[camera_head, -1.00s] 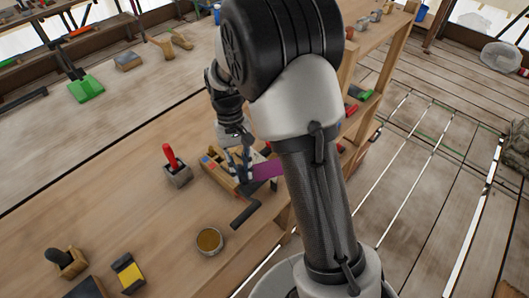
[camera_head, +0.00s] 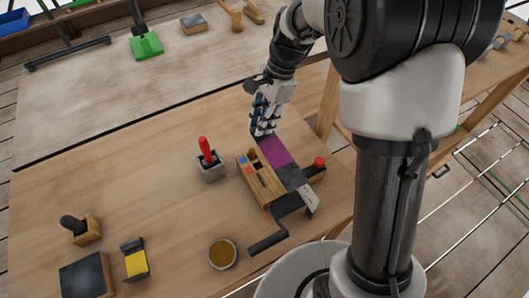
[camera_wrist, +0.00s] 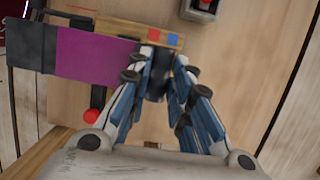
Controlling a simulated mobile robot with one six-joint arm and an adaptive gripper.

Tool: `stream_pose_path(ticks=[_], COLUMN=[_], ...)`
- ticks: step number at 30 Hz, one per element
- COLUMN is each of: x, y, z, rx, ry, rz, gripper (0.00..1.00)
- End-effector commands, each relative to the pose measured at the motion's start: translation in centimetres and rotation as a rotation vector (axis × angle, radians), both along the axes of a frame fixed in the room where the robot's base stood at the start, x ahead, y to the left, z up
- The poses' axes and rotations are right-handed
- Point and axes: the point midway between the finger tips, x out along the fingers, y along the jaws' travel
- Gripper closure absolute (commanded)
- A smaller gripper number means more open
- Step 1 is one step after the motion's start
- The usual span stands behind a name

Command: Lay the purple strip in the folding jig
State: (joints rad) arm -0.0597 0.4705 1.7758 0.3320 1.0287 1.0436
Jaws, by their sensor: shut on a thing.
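The purple strip (camera_head: 277,152) runs along the right side of the wooden folding jig (camera_head: 254,181), which has a red and a blue square on its block. The strip's near end meets a dark grey plate (camera_head: 292,177). My gripper (camera_head: 262,130) is at the strip's far end, shut on it, beside the jig's far end. In the wrist view the strip (camera_wrist: 95,58) stretches left from my gripper (camera_wrist: 165,85) to a dark band. I cannot tell whether the strip rests flat on the jig.
A black crank handle (camera_head: 267,243) sticks out at the jig's near end. A red knob (camera_head: 319,162) stands right of the strip. A red-handled tool in a grey holder (camera_head: 211,168) and a tin (camera_head: 222,254) stand to the left. Bench between them is clear.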

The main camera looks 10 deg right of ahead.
Motion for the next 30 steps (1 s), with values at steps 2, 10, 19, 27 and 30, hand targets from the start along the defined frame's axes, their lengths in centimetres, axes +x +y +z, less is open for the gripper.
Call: stream_pose_path(ticks=[2, 10, 19, 27, 30], x=[-0.1, 0.0, 0.0, 0.0, 0.0], y=[0.0, 0.0, 0.0, 0.0, 0.0], z=[-2.7, -7.4, -10.2, -12.0, -12.0], rx=[-0.001, 0.0, -0.001, 0.0, -0.001], ry=[0.004, 0.0, 0.001, -0.002, -0.001], rz=[0.001, 0.002, 0.002, 0.003, 0.003], gripper=[1.0, 1.0, 1.0, 1.0, 1.0])
